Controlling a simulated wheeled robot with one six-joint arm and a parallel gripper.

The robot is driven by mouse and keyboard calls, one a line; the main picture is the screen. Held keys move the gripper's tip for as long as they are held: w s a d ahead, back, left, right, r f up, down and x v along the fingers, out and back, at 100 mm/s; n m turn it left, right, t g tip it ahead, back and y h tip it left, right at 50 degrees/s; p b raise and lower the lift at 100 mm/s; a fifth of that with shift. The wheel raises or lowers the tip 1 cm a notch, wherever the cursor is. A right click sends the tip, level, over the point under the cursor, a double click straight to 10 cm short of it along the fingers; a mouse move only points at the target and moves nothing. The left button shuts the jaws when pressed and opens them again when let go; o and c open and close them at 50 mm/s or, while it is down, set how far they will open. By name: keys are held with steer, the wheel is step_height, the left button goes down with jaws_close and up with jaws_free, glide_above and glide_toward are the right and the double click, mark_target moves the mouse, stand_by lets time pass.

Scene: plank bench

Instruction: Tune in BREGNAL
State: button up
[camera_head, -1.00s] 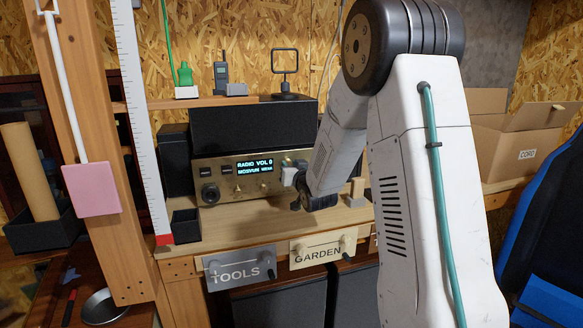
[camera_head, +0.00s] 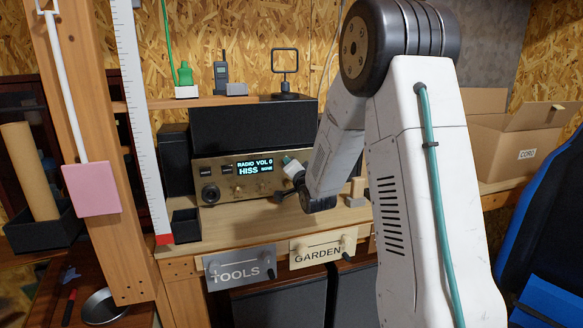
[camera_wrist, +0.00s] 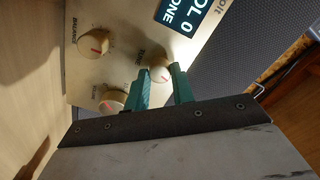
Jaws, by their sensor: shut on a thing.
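The radio (camera_head: 222,182) stands on the bench, with a brass-coloured front. Its lit display (camera_head: 254,167) reads "RADIO VOL 0" and "HISS" in the head view, with small unclear text beside it. In the wrist view the display (camera_wrist: 180,14) is cut off, showing "OL 0" and "ONE". My gripper (camera_wrist: 164,84) has its green fingers shut on the TUNE knob (camera_wrist: 160,73), a cream knob with a red mark.
In the wrist view the BALANCE knob (camera_wrist: 93,43) and another knob (camera_wrist: 110,100) are close to the fingers. A dark open box (camera_head: 186,224) stands left of the radio. A cardboard box (camera_head: 500,140) is further right.

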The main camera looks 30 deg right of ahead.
steer(key=shift+m, duration=1.1)
steer(key=o, duration=1)
steer(key=v, duration=0.7)
steer(key=shift+s, duration=0.35)
steer(key=shift+f, duration=0.1)
steer(key=shift+a, duration=0.1)
